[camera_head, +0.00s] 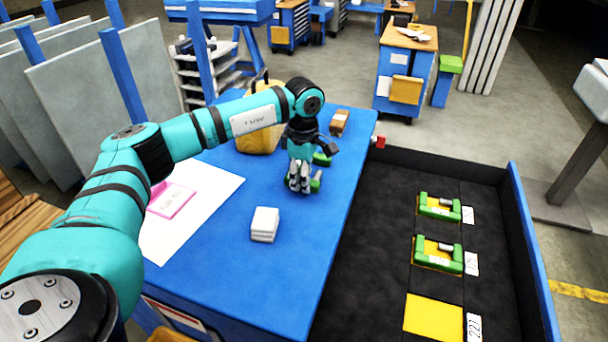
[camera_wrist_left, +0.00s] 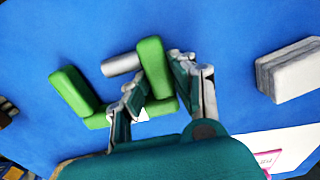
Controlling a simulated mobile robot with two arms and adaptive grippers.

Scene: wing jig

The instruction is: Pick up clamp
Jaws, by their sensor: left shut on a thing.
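A green clamp (camera_wrist_left: 153,68) with a grey cylindrical screw (camera_wrist_left: 122,65) is at the blue table top. My left gripper (camera_head: 300,184) points down over the table in the head view. In the left wrist view my left gripper (camera_wrist_left: 158,84) is shut on one upright arm of the clamp, with a finger on each side. The clamp's other arm (camera_wrist_left: 72,90) stands free to the left. In the head view the gripper hides most of the clamp, and only green bits (camera_head: 316,182) show. I cannot tell whether it touches the table. My right gripper is not in view.
The blue table (camera_head: 290,260) also holds a white stack (camera_head: 264,224), a pink card (camera_head: 172,200), a yellow bag (camera_head: 262,135) and a brown block (camera_head: 340,121). To the right, a black tray (camera_head: 370,240) holds two green clamps (camera_head: 438,254) and a bare yellow patch (camera_head: 434,316).

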